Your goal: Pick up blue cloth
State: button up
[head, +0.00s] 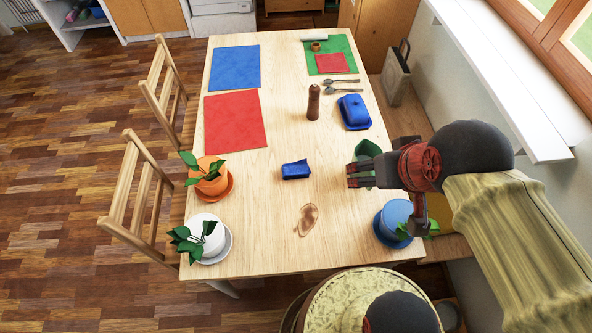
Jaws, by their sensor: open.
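The blue cloth (296,170) lies folded in a small bundle near the middle of the wooden table. My gripper (350,176) is to the right of the cloth, apart from it, with its fingers pointing left toward it. The gripper is open and nothing shows between its fingers. Its height above the table is hard to tell from this view.
A brown spill (307,219) lies below the cloth. Potted plants stand in an orange pot (209,179), a white pot (205,232) and a blue pot (394,219). A pepper mill (313,103) and a blue butter dish (354,111) stand farther back. Wooden chairs (130,205) line the left.

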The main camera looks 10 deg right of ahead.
aim_at(301, 169)
jog(key=j+u, duration=0.45)
jog(key=i+j+u, duration=0.15)
jog(key=u, duration=0.25)
